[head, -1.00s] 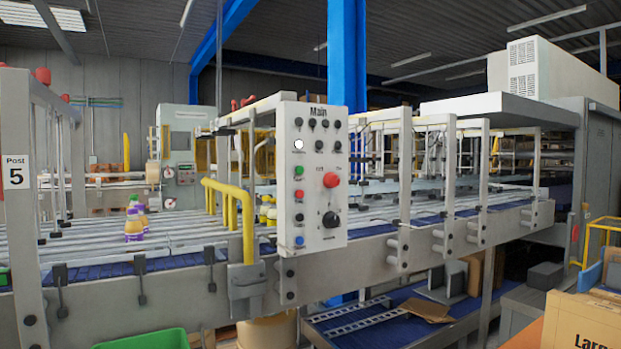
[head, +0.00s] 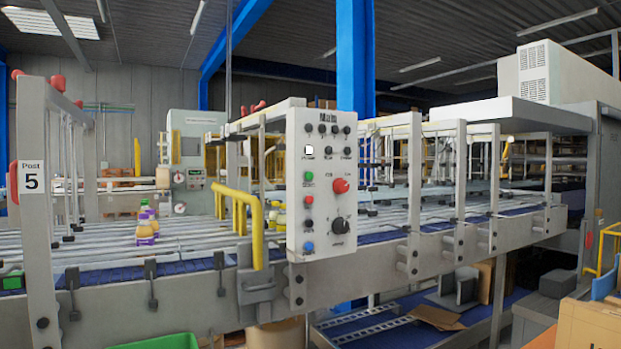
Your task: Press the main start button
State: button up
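The white control panel marked "Main" (head: 323,205) stands upright at the front of the conveyor, near the middle of the head view. Its left column has a lit white lamp (head: 308,152), a green button (head: 308,177), a red button (head: 309,200), a dark button (head: 308,222) and a blue button (head: 308,247). A larger red mushroom button (head: 340,186) and a black rotary knob (head: 340,225) are on the right. Several dark knobs line the top. The small labels are too blurred to read. My gripper is not in view.
The conveyor's grey side rail (head: 170,284) runs across the front, below and beside the panel. A yellow pipe guard (head: 257,232) stands just left of the panel. Bottles (head: 146,229) stand on the conveyor. A cardboard box (head: 590,325) and a green bin (head: 160,342) are at the bottom.

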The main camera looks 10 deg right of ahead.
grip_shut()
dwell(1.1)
